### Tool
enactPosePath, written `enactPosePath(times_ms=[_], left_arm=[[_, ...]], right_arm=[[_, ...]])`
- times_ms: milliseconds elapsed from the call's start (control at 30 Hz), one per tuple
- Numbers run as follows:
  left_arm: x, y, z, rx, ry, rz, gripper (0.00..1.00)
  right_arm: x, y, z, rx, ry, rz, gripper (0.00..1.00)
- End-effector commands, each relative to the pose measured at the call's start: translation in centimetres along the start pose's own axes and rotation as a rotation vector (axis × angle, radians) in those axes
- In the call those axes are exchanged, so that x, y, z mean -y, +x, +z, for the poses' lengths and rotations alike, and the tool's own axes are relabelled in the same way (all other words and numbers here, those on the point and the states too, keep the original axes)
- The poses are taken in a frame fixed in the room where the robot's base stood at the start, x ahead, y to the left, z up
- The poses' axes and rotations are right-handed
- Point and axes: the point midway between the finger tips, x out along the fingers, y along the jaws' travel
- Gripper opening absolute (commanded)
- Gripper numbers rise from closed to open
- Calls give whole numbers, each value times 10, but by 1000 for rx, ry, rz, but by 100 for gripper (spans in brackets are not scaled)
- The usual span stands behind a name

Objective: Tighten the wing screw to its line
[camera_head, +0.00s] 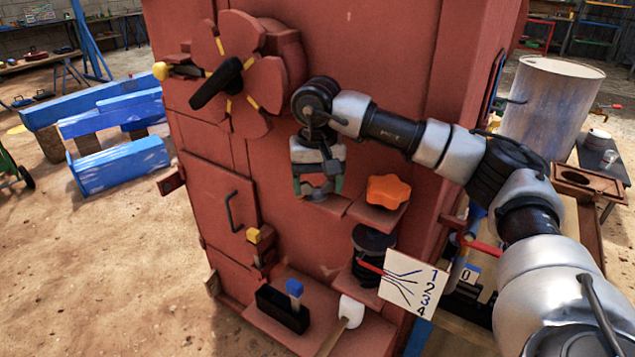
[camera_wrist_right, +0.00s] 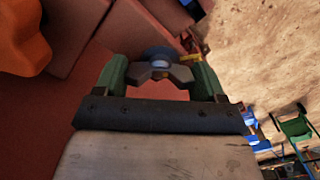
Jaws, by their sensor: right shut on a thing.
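My right gripper (camera_head: 318,190) reaches down in front of the red crusher's face, left of the orange star knob. In the right wrist view its two green-padded fingers (camera_wrist_right: 160,80) are shut on the wing screw (camera_wrist_right: 160,70), a dark grey winged piece with a bluish round part behind it. The wing screw shows small and dark between the fingertips in the head view (camera_head: 319,190). A small yellow mark (camera_wrist_right: 190,58) lies just beyond it in the wrist view. I cannot tell whether this is its line. My left gripper is not in view.
The orange star knob (camera_head: 388,191) sits close right of the gripper. Below are a black ribbed knob (camera_head: 373,245), a numbered card (camera_head: 413,283), a blue-tipped lever (camera_head: 295,288) and a white-headed handle (camera_head: 351,311). A large bladed wheel (camera_head: 232,75) is up left.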

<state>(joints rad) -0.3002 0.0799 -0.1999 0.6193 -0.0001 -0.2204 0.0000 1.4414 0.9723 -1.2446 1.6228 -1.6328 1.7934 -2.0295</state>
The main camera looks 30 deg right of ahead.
Motion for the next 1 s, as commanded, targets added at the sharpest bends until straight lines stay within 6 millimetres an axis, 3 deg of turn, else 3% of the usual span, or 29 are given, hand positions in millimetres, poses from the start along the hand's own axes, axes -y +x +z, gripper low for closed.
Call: enactPosePath(times_ms=[1000], left_arm=[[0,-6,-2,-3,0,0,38]], right_arm=[[-1,-2,-1,-3,947,-1,46]])
